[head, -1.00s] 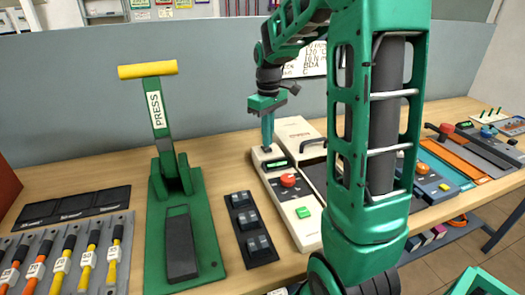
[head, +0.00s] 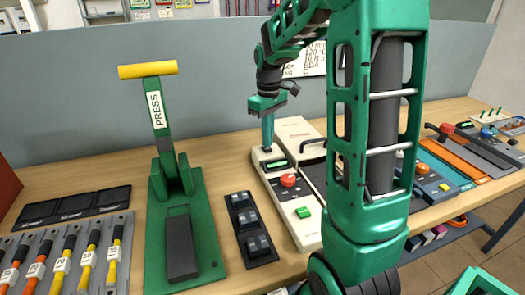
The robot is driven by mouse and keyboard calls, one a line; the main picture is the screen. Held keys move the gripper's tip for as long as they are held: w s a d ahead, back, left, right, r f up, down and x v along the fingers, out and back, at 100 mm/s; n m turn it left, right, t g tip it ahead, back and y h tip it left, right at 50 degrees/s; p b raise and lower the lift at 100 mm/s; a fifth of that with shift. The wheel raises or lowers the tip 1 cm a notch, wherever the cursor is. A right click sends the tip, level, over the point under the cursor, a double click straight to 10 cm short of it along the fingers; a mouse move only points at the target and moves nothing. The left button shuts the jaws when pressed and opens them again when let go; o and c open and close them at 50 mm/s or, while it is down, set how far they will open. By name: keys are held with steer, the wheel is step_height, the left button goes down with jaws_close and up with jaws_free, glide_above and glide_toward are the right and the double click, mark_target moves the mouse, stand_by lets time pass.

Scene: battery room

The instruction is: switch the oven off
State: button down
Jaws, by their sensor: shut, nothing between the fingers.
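The oven (head: 273,179) looks to be the cream-coloured bench unit in the middle of the table. It has a small dark display with green digits (head: 278,165), a red knob (head: 288,180) and a green button (head: 303,212) on its front panel. A dark part with a black handle (head: 313,143) lies to the right of the panel, partly hidden by my arm. My gripper (head: 267,148) points down, shut and empty, at the far end of the panel just beyond the display. I cannot tell whether its tips touch the unit.
A green press (head: 207,245) with a yellow-topped lever stands to the left. A black three-switch block (head: 250,228) lies between press and oven. Several yellow- and orange-handled tools (head: 87,257) lie in a grey tray at far left. A grey partition (head: 120,110) runs behind the table.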

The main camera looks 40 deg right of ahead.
steer(key=shift+f, duration=0.55)
stand_by(0.4)
step_height(320, 180, up, 7)
stand_by(0.9)
stand_by(0.4)
steer(key=s+a+f+m, duration=0.1)
steer(key=s+f+m, duration=0.1)
steer(key=s, duration=0.7)
steer(key=s+a+f+m, duration=0.1)
steer(key=s+m, duration=0.3)
steer(key=s, duration=0.6)
steer(key=s+a+f+m, duration=0.1)
steer(key=s+f+m, duration=0.2)
steer(key=s, duration=0.6)
steer(key=shift+s+a, duration=0.3)
steer(key=shift+s, duration=0.05)
